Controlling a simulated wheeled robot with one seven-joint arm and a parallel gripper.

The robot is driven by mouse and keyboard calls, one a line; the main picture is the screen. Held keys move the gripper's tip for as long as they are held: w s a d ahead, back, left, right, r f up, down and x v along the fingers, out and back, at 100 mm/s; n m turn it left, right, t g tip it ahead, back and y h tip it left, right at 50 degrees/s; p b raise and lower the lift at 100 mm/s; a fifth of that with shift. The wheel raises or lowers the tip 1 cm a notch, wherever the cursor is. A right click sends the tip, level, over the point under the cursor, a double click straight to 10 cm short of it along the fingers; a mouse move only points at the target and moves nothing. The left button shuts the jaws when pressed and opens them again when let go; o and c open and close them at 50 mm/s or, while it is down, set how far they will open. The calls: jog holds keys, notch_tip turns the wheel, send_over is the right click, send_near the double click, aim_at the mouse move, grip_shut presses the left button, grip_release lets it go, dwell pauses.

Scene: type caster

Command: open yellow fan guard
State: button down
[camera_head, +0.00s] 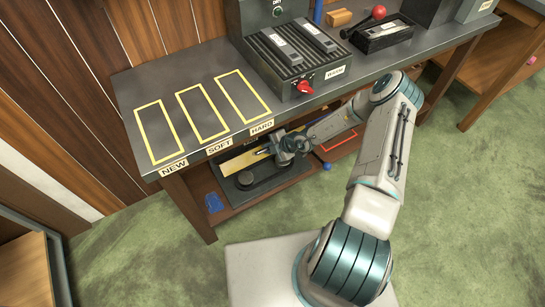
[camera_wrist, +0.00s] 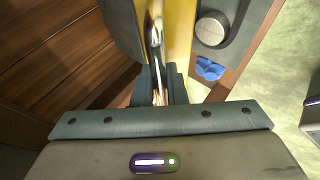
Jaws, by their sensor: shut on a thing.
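The yellow fan guard (camera_head: 243,160) is on a dark machine on the shelf under the workbench. In the wrist view its yellow surface (camera_wrist: 181,35) runs up from my gripper. My gripper (camera_head: 264,152) reaches under the bench top to the guard's right end. In the wrist view my gripper (camera_wrist: 160,88) is shut on a shiny metal handle (camera_wrist: 155,32) in front of the yellow surface. My arm and the bench top hide part of the guard, so I cannot tell how far it stands open.
A round knob (camera_wrist: 211,29) sits beside the guard. A blue item (camera_head: 214,202) lies at the shelf's front left. The bench top (camera_head: 135,88) is just above my arm, with yellow outlines marked NEW, SOFT and HARD. Green carpet (camera_head: 130,260) is free in front.

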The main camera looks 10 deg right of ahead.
jog(key=shift+w+a+r, duration=0.25)
jog(key=shift+w+r, duration=0.25)
jog(key=shift+w, duration=0.2)
jog(key=shift+w+a+r, duration=0.25)
jog(key=shift+w+r, duration=0.25)
jog(key=shift+w, duration=0.15)
jog(key=c, duration=1.5)
grip_release()
jog(key=shift+f, duration=0.1)
jog(key=shift+o, duration=0.2)
jog(key=p+v, duration=0.1)
jog(key=v, duration=0.4)
jog(key=shift+d, duration=0.1)
jog(key=s+d+p, duration=0.1)
jog(key=s+d, duration=0.6)
jog(key=d, duration=0.2)
jog(key=shift+s+d, duration=0.2)
jog(key=shift+s, duration=0.05)
